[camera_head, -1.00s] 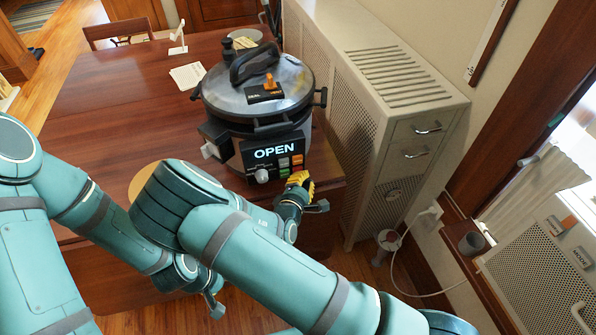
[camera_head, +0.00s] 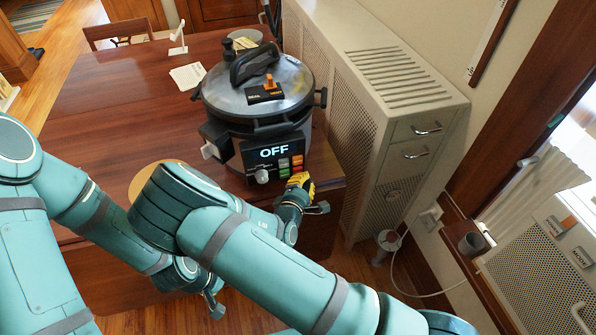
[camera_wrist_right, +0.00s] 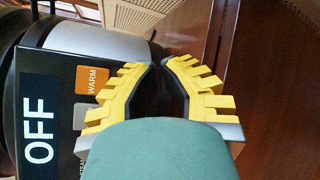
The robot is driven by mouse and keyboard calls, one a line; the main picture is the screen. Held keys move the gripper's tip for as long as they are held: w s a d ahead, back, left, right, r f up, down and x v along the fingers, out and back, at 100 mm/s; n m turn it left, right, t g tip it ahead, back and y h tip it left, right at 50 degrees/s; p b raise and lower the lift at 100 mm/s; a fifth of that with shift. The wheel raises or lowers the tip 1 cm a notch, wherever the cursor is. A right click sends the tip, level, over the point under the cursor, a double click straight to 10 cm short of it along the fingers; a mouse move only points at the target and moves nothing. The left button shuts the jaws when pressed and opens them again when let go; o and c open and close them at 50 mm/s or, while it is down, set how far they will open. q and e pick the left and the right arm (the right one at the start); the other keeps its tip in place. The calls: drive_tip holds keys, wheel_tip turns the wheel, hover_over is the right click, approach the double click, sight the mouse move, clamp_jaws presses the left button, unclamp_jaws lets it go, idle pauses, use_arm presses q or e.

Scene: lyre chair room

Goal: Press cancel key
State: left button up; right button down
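A black and steel pressure cooker (camera_head: 225,100) stands on the table. Its front panel display (camera_head: 274,152) reads OFF, with small coloured keys (camera_head: 290,165) beneath it; no cancel label is legible. In the right wrist view the display (camera_wrist_right: 38,120) also reads OFF, with an orange WARM key (camera_wrist_right: 91,80) and a partly hidden grey key (camera_wrist_right: 84,117) beside my fingers. My right gripper (camera_head: 299,180) has its yellow fingertips together just below the keys; contact cannot be told. The right wrist view shows its tips (camera_wrist_right: 162,64) nearly meeting, nothing between them. My left gripper (camera_head: 214,304) hangs low before the table, its fingers unclear.
The wooden table (camera_head: 110,90) carries papers (camera_head: 187,76), a small white stand (camera_head: 178,40) and a round tan board (camera_head: 155,178). A beige perforated cabinet (camera_head: 360,90) stands close to the right of the cooker. A white appliance (camera_head: 540,265) is at the lower right.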

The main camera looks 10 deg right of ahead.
drive_tip(key=shift+s, duration=0.4)
drive_tip(key=shift+s+d+p, duration=0.1)
drive_tip(key=shift+s+p, duration=0.25)
drive_tip(key=shift+s, duration=2.15)
drive_tip(key=s+f+m+g+y, duration=0.4)
drive_tip(key=s+f+m+g, duration=0.35)
drive_tip(key=f, duration=0.25)
drive_tip(key=s+a+r+m+g+y, duration=0.4)
drive_tip(key=m+y, duration=0.4)
drive_tip(key=m, duration=0.3)
drive_tip(key=s+a, duration=0.1)
drive_tip(key=s, duration=0.1)
drive_tip(key=shift+s+a+y, duration=0.35)
drive_tip(key=shift+a+y, duration=0.05)
